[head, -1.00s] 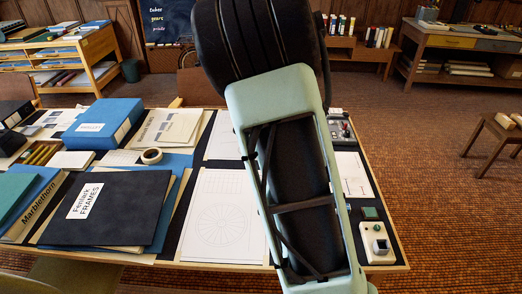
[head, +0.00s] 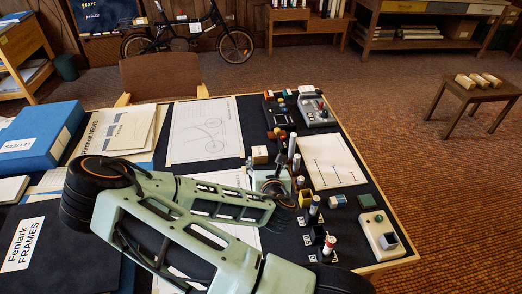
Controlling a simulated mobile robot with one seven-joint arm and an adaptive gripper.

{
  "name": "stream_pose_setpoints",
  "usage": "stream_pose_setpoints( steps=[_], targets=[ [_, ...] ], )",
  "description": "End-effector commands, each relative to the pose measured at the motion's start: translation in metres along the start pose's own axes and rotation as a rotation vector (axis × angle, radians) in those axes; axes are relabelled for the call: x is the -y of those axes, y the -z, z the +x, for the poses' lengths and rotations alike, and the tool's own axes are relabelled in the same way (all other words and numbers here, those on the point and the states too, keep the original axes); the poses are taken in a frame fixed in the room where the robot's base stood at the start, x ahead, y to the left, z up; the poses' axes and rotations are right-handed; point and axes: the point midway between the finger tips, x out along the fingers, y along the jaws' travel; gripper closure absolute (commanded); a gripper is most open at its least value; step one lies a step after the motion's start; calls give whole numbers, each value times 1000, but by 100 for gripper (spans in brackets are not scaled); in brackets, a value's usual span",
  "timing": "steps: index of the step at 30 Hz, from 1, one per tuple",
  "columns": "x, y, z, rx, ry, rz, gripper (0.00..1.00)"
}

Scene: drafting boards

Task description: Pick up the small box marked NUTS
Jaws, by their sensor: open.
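A small tan box (head: 260,154) sits on the dark board left of the wrist end of my arm; I cannot read any mark on it. Three similar small boxes, a left one (head: 465,81), a middle one (head: 479,81) and a right one (head: 491,79), lie on the wooden stool at the right; their marks are also too small to read. I cannot tell which box says NUTS. My gripper (head: 281,158) is at the end of my folded pale green arm, above the crowded right part of the table. It looks empty, and its fingers are hard to make out.
Upright cylinders in dark holders (head: 329,246), a grey device (head: 317,111) and a pale device with a green button (head: 381,234) crowd the table's right side. A blue box file (head: 40,137) and folders fill the left. Open floor lies between table and stool (head: 466,94).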

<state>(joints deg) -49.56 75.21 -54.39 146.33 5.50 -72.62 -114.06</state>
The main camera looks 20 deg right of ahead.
Motion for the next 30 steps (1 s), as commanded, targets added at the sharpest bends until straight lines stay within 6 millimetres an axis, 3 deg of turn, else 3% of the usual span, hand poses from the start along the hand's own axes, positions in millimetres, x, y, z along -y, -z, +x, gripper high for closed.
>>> stream_pose_setpoints(
  steps=[4,15,23,30],
  targets=[
    [-4,2,5,15,-19,-70,42],
    [-5,-1,46,15,-18,-71,42],
    [-6,-1,63,14,-17,-69,42],
    [-10,-1,97,14,-17,-69,42]
  ],
)
